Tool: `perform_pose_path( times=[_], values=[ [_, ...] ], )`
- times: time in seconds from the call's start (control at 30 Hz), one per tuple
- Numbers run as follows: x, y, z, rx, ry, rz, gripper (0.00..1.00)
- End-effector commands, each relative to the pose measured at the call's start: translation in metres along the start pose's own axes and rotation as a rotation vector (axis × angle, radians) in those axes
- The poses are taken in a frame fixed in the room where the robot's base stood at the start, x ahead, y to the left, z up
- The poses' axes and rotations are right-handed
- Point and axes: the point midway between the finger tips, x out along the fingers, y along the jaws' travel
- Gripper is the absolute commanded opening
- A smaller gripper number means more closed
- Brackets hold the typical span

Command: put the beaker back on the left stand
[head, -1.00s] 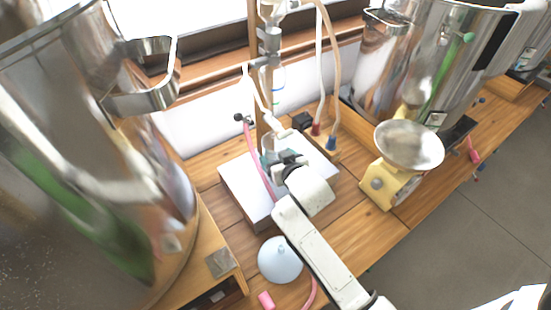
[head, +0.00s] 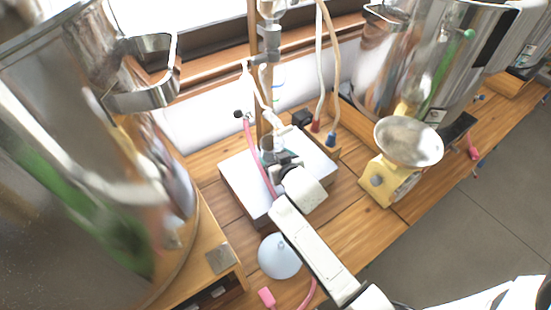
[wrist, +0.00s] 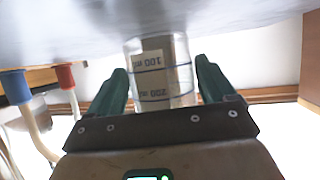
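The beaker (wrist: 178,76), clear with blue lines and a "100 ml" and "200 ml" label, stands between the two green fingers of my gripper (wrist: 162,82) in the wrist view. Both fingers appear to touch its sides. Its lower end meets the pale surface at the top of that view; I cannot tell whether it rests there. In the head view my gripper (head: 272,160) is over the white-topped stand (head: 238,176), close to the upright post (head: 260,104). My wrist hides most of the beaker there.
A large steel vessel (head: 70,170) fills the left; another (head: 425,60) stands at the back right. A yellow scale (head: 378,180) with a metal pan is right of the stand. A pink hose (head: 254,152) and hoses with red (head: 316,126) and blue (head: 331,140) ends are near. A pale-blue funnel-like object (head: 278,257) lies in front.

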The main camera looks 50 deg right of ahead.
Motion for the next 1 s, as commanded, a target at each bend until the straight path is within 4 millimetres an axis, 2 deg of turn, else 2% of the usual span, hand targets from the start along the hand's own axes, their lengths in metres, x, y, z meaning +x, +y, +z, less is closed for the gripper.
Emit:
perform_pose_path(
  times=[0.03, 0.17, 0.53, 0.67, 1.0],
  values=[
    [0.000, 0.000, 0.000, 0.000, 0.000, 0.000, 0.88],
    [0.000, 0.000, 0.000, 0.000, 0.000, 0.000, 1.00],
    [-0.006, 0.000, -0.002, -0.001, -0.001, 0.000, 1.00],
    [-0.024, 0.000, -0.002, -0.001, 0.000, -0.001, 1.00],
    [-0.091, 0.000, -0.002, -0.001, 0.000, -0.001, 1.00]
  ],
)
